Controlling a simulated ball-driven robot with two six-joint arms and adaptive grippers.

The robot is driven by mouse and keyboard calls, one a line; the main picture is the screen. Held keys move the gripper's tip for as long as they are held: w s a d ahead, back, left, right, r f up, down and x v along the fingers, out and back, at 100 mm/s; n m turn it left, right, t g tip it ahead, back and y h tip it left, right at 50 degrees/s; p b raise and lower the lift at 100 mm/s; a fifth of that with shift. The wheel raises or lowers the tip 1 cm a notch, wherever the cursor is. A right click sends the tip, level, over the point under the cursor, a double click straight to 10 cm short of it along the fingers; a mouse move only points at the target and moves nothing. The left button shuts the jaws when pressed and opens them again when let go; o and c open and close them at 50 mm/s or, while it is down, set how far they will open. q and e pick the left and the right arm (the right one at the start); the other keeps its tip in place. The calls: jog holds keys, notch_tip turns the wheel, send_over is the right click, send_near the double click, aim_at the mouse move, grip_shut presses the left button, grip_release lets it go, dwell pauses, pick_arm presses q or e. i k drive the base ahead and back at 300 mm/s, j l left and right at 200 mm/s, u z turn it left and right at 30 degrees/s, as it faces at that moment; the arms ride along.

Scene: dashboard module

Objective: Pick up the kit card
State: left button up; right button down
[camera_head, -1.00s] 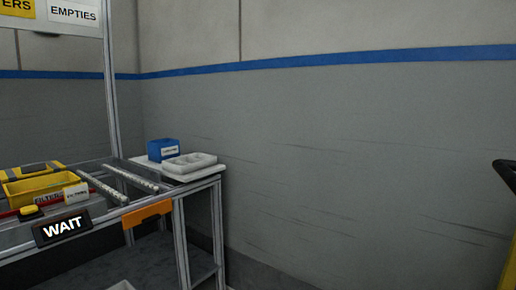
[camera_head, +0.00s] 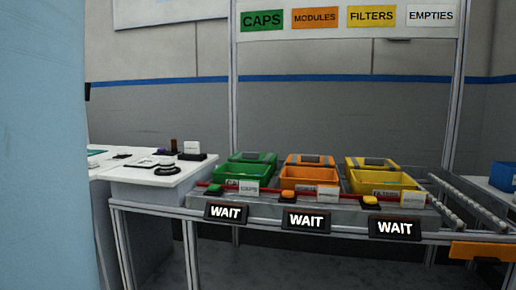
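I cannot make out a kit card for certain in this view. Small white label cards stand at the fronts of the bins; one, reading CAPS (camera_head: 249,188), is at the green bin (camera_head: 240,174). The white table (camera_head: 150,187) at the left bears small dark and white items, too small to identify. Neither of my grippers is in view.
An orange bin (camera_head: 311,176) and a yellow bin (camera_head: 374,181) sit beside the green one on a metal rack. Black WAIT signs (camera_head: 306,221) hang along its front. A blue box (camera_head: 503,176) is at the right edge. A large light-blue surface (camera_head: 40,150) blocks the far left.

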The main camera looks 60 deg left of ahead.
aim_at(191, 147)
jog(key=u, duration=2.35)
jog(key=i+j, duration=0.25)
jog(key=i, duration=0.15)
jog(key=i+j, duration=0.2)
jog(key=i, duration=0.2)
jog(key=i+j, duration=0.25)
jog(key=i, duration=0.15)
jog(key=u, duration=0.05)
